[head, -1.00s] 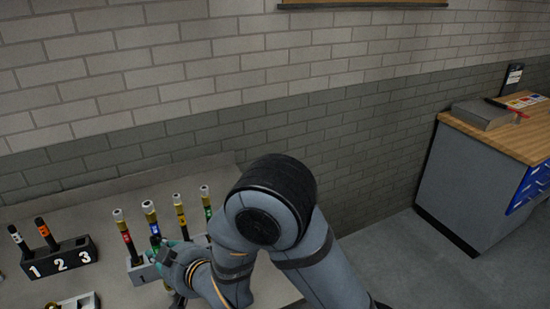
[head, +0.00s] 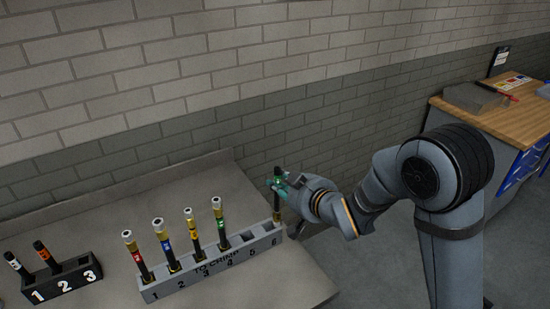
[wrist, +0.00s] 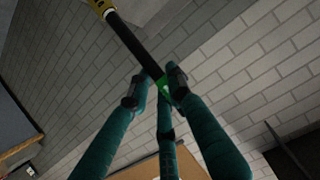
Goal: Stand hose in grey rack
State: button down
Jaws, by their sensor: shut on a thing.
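The grey rack (head: 205,278), marked TO CRIMP and numbered along its front, stands on the bench. Several upright hoses with red, blue, yellow and green bands fill its left part; the opening at number 5 (head: 248,237) is empty. My gripper (head: 281,184), with teal fingers, is shut on a black hose (head: 277,202) with a green band. It holds this hose near upright at the rack's right end, by number 6. Whether its lower brass end is inside the opening or just above or behind it, I cannot tell. In the wrist view, the fingers grip the hose (wrist: 133,42) near its green band.
A black rack (head: 62,283) numbered 1 to 3 stands at the left, with two hoses and an empty opening at 3. The brick wall rises behind the bench. A wood-topped cabinet (head: 500,118) stands at the right.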

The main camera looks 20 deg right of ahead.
jog(key=w+a+r+n+y+p, duration=0.1)
jog(key=w+a+r, duration=0.1)
jog(key=w+r, duration=0.1)
notch_tip(320, 180, down, 5)
jog(key=shift+d+r+b, duration=0.1)
jog(key=shift+d+b, duration=0.05)
jog(key=shift+b, duration=1.5)
jog(key=shift+f, duration=0.2)
